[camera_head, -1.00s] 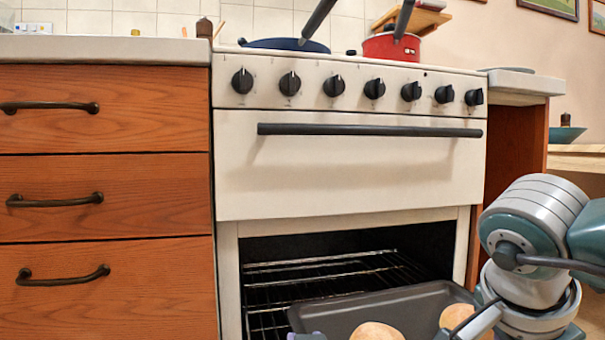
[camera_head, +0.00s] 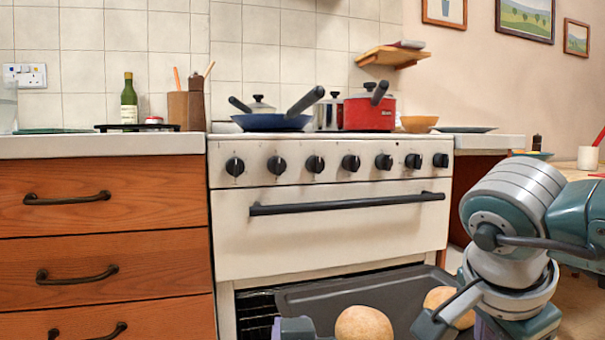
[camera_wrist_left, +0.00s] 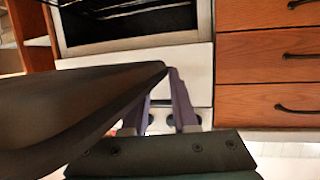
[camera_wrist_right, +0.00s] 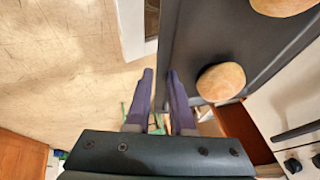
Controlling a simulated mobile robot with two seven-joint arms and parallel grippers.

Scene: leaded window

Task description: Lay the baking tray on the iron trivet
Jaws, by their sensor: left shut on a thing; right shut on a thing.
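The dark baking tray (camera_head: 345,290) is in front of the open oven and carries round bread buns (camera_head: 363,325). My left gripper (camera_head: 297,326) is shut on the tray's left edge. In the left wrist view, the fingers (camera_wrist_left: 165,100) meet the rim of the tray (camera_wrist_left: 70,105). My right gripper (camera_head: 432,322) is shut on the tray's right side. In the right wrist view, its fingers (camera_wrist_right: 160,95) are at the tray's edge (camera_wrist_right: 200,40). A flat black thing, apparently the iron trivet (camera_head: 137,127), lies on the left counter, with a bottle (camera_head: 129,100) behind it.
The oven (camera_head: 330,235) stands open at the bottom, below its black handle. A blue pan (camera_head: 272,122) and a red pot (camera_head: 369,113) stand on the hob. The left counter (camera_head: 60,146) also holds a green flat item (camera_head: 52,131) and a pepper mill (camera_head: 196,105).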

